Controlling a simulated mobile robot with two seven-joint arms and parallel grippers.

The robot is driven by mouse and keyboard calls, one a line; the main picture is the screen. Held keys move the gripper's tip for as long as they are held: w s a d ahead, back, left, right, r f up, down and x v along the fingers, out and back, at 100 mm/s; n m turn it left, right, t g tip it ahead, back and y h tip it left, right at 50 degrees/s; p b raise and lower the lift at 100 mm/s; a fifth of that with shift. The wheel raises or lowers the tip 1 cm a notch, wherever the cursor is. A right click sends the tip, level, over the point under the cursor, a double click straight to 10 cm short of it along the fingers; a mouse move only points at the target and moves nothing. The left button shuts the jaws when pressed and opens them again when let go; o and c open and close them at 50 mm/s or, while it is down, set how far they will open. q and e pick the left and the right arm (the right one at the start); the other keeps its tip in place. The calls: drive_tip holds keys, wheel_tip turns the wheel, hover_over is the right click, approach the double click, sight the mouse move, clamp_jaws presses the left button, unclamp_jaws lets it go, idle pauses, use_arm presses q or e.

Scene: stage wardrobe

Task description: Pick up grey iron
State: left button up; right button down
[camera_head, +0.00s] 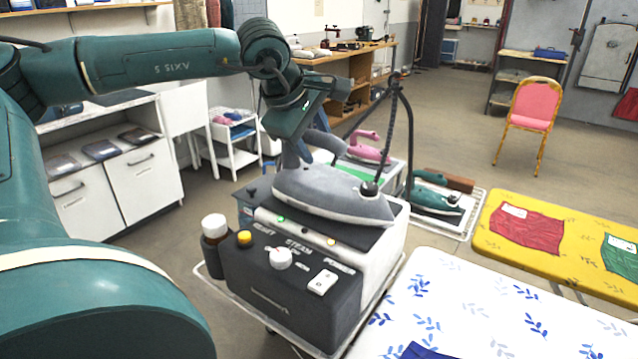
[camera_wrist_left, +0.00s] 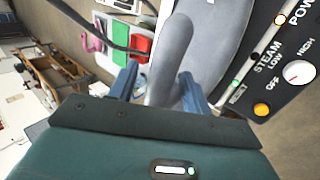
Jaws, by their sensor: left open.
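The grey iron (camera_head: 330,192) rests on top of the dark steam station (camera_head: 285,285) in the head view, its tip toward the right. My left gripper (camera_head: 298,152) is at the rear end of its handle, reaching down from above. In the left wrist view, the grey iron (camera_wrist_left: 208,40) fills the upper middle. The blue fingers of my left gripper (camera_wrist_left: 158,86) are open, with the handle end between them. I cannot tell whether either finger touches it. The gripper body hides part of the handle. My right gripper is not in view.
A black hose stand (camera_head: 393,125) rises behind the iron. A pink iron (camera_head: 368,150) and a green iron (camera_head: 432,192) stand behind it. A white bottle (camera_head: 214,228) is at the station's left corner. A leaf-patterned ironing board (camera_head: 470,290) lies to the right.

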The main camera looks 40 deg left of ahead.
use_arm(q)
drive_tip(key=shift+c, duration=0.6)
drive_tip(key=c, duration=0.9)
drive_tip(key=shift+r, duration=0.15)
clamp_jaws()
drive_tip(key=shift+r, duration=0.1)
